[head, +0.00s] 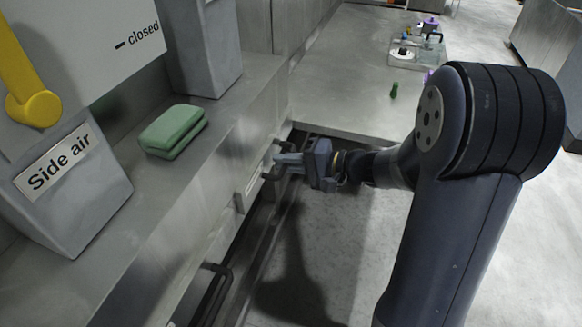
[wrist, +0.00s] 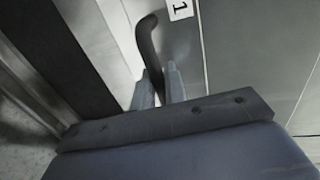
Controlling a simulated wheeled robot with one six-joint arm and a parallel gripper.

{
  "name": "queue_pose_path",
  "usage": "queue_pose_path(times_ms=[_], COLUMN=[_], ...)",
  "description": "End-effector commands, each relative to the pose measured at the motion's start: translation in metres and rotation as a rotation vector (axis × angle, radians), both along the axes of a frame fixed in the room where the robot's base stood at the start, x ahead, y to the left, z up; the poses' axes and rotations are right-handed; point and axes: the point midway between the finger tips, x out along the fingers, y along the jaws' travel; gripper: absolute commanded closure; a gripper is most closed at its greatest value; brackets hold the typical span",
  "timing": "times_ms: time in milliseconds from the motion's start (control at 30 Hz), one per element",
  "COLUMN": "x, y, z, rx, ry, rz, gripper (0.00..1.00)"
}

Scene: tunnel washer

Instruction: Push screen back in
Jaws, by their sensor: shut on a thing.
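In the head view my gripper (head: 277,166) is at the front of the grey machine, at a dark handle (head: 270,172) on a drawer-like panel. In the wrist view the gripper (wrist: 160,88) is shut on this dark curved handle (wrist: 147,38), with one finger on each side of it. The handle sits on a grey front, the screen as far as I can tell, beside a white label reading "1" (wrist: 180,9). How far the screen stands out from the machine I cannot tell.
A second dark handle (head: 213,290) is lower along the same front. A green sponge (head: 174,130) lies on the ledge above. A "Side air" box (head: 68,185) with a yellow lever (head: 37,107) stands at left. A grey table (head: 345,95) holding small items is beyond my gripper.

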Motion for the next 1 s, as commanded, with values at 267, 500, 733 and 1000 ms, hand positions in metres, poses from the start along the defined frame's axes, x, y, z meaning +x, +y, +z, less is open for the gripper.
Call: queue_pose_path(times_ms=[267, 500, 733, 1000], x=[0.000, 0.000, -0.004, -0.020], y=[0.002, 0.002, -0.015, -0.060], z=[0.001, 0.001, 0.004, 0.013], rx=[0.001, 0.001, 0.001, 0.000], ry=[0.000, 0.000, -0.003, -0.004], rz=[0.001, 0.001, -0.003, -0.006], gripper=[0.86, 0.83, 0.83, 0.83])
